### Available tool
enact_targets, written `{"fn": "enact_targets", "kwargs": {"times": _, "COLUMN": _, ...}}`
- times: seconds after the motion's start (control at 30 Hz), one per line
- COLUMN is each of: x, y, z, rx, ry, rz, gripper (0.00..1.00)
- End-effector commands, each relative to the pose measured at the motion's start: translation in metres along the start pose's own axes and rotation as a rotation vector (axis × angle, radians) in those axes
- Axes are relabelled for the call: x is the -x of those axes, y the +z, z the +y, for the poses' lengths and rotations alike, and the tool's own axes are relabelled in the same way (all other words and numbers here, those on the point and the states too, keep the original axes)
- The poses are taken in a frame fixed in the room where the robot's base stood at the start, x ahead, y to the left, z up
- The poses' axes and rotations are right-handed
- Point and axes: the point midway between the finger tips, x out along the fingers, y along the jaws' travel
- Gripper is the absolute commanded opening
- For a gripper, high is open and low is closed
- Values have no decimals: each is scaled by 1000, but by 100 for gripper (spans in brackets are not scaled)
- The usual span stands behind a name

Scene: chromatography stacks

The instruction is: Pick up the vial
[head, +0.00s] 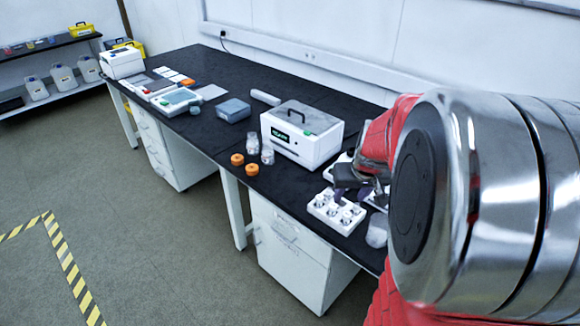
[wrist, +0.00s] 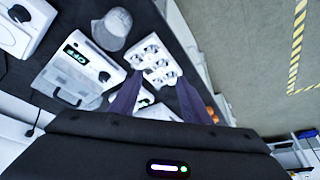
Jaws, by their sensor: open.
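A white rack (head: 322,213) stands near the bench's front edge in the head view and holds several small vials (head: 345,217). The rack also shows in the wrist view (wrist: 167,77), with round pale tops or openings; I cannot tell which is the vial meant. My gripper (head: 342,190) is just above and behind the rack in the head view. In the wrist view its two dark fingers (wrist: 160,79) are apart, with the rack beyond their tips. Nothing shows held between them. My arm hides part of the bench behind and right of the rack.
A white box instrument with a handle (head: 303,140) stands left of the rack. Two clear jars (head: 267,155) and two orange caps (head: 252,170) lie left of it. A cloudy rounded container (head: 377,232) is close to the rack's right. The bench's front edge is near.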

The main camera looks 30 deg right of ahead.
Motion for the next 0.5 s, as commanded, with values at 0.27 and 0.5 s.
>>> {"fn": "enact_targets", "kwargs": {"times": 0.27, "x": -18, "y": -2, "z": 29, "rx": -35, "ry": 17, "rz": -6, "gripper": 43}}
{"fn": "enact_targets", "kwargs": {"times": 0.5, "x": -18, "y": -2, "z": 28, "rx": -34, "ry": 16, "rz": -6, "gripper": 43}}
